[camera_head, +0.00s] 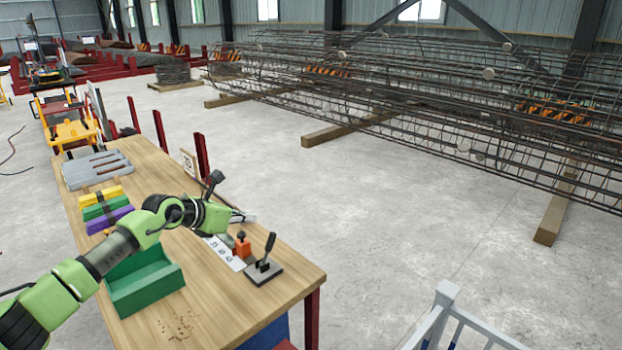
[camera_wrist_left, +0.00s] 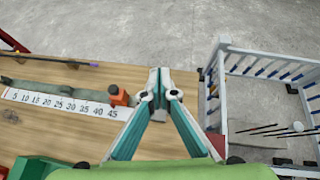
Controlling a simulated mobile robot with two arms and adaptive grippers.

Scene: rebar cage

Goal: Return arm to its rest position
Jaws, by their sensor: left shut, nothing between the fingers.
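My left arm reaches in from the left over the wooden workbench (camera_head: 215,325). My left gripper (camera_head: 247,216) is above the bench, close to its right side. In the left wrist view, the gripper (camera_wrist_left: 160,84) has its fingertips together with nothing between them. My right gripper is in neither view.
On the bench are a green open box (camera_head: 146,282), a measuring strip (camera_head: 224,252) with an orange stop (camera_head: 242,245), a black lever on a plate (camera_head: 263,272), colored blocks (camera_head: 104,207) and a grey tray (camera_head: 97,168). A white rack (camera_wrist_left: 219,84) stands beside it. A rebar cage (camera_head: 440,95) lies beyond open floor.

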